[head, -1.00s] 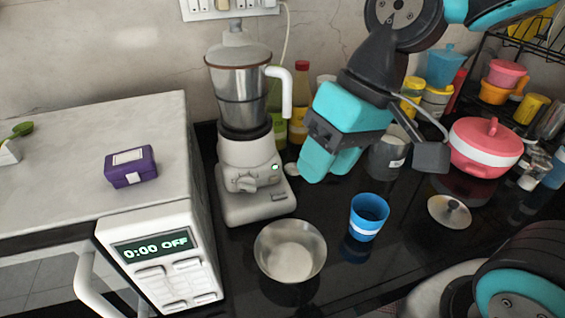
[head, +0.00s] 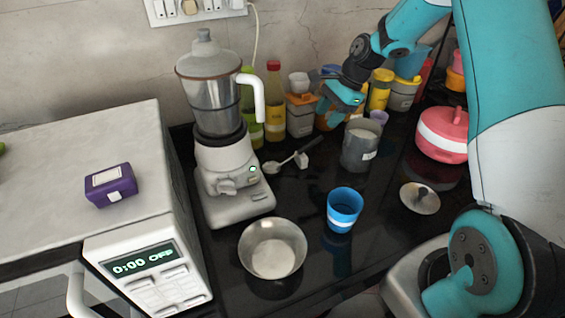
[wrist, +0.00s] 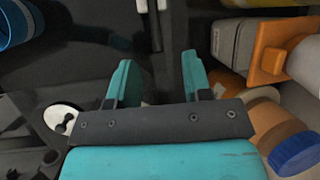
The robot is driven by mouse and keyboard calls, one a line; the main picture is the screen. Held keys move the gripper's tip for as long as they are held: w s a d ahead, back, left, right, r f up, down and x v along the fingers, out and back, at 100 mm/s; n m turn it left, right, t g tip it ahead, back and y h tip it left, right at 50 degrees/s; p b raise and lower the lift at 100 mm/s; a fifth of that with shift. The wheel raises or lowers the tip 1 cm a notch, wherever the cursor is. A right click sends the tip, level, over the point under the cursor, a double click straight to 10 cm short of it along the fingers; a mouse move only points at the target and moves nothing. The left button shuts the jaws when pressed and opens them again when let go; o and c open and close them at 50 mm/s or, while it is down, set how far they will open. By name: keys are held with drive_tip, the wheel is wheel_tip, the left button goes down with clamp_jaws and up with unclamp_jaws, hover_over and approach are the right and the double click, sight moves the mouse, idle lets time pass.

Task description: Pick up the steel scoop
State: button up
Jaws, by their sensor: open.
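The steel scoop (head: 284,161) lies on the black counter between the blender and the steel pot. Its round bowl end is at the left and its thin handle runs up to the right, beside a small white block (head: 302,160). My gripper (head: 327,112) is above the counter behind the scoop's handle end, in front of the bottles and jars. In the wrist view, my gripper (wrist: 159,62) has its two teal fingers spread with nothing held between them. A thin grey bar, seemingly the scoop's handle (wrist: 156,22), shows beyond the fingertips, apart from them.
A steel pot (head: 359,150) stands right of the scoop, and an orange-lidded canister (head: 301,121) behind it. The blender (head: 227,165) is at left. A blue cup (head: 342,210), a steel bowl (head: 258,235) and a lid (head: 420,200) are nearer. Open counter surrounds the cup.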

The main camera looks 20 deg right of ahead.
sight(313, 142)
drive_tip(key=x, duration=0.5)
drive_tip(key=shift+a+p, duration=0.1)
drive_tip(key=shift+p, duration=0.3)
drive_tip(key=shift+s+p+x, duration=0.2)
drive_tip(key=shift+p+x, duration=0.3)
drive_tip(key=shift+x, duration=0.85)
drive_tip(key=shift+s+p+x, duration=0.15)
drive_tip(key=shift+p+x, duration=0.35)
drive_tip(key=shift+x, duration=0.8)
drive_tip(key=shift+f, duration=0.1)
clamp_jaws()
